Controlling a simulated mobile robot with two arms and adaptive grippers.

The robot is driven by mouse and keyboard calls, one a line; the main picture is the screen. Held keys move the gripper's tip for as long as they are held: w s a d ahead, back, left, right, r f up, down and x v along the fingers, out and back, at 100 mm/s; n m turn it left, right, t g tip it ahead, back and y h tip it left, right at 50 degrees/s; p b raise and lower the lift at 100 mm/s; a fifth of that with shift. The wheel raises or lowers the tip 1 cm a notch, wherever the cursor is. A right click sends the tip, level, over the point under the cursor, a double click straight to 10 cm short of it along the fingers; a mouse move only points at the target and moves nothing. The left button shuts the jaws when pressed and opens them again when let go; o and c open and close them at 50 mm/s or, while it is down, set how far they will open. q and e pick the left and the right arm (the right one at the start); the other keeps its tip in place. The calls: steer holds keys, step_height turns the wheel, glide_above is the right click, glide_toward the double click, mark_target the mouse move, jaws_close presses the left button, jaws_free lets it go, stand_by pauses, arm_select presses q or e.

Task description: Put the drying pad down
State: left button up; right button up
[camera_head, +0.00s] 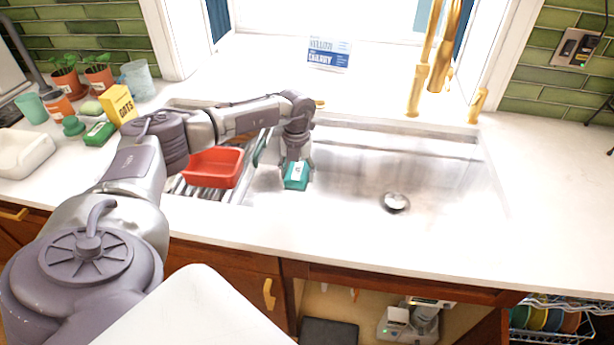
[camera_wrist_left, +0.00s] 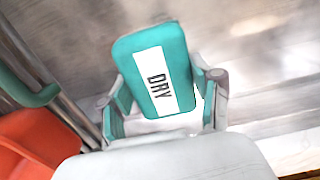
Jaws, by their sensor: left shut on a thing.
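The drying pad (camera_head: 295,176) is a small teal block with a white label. In the left wrist view the pad (camera_wrist_left: 154,80) reads "DRY". My left gripper (camera_head: 296,168) is shut on it, one finger on each side, over the left part of the sink basin (camera_head: 350,170). I cannot tell whether the pad touches the basin floor. My right gripper is in neither view.
A red tub (camera_head: 213,167) sits on the metal rack just left of the pad; it also shows in the left wrist view (camera_wrist_left: 35,145). The basin's right side is clear around the drain (camera_head: 396,202). A gold faucet (camera_head: 418,80) stands behind.

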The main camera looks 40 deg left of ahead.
arm_select(q)
steer(key=f+b, duration=0.2)
steer(key=f, duration=0.3)
steer(key=f+b, duration=0.2)
steer(key=f, duration=0.3)
steer(key=f+b, duration=0.3)
steer(key=f, duration=0.1)
steer(key=shift+w+f, duration=0.25)
steer(key=shift+f, duration=2.5)
steer(key=shift+b, duration=0.3)
steer(key=o, duration=0.9)
steer(key=shift+f, duration=0.1)
steer(key=shift+o, duration=1)
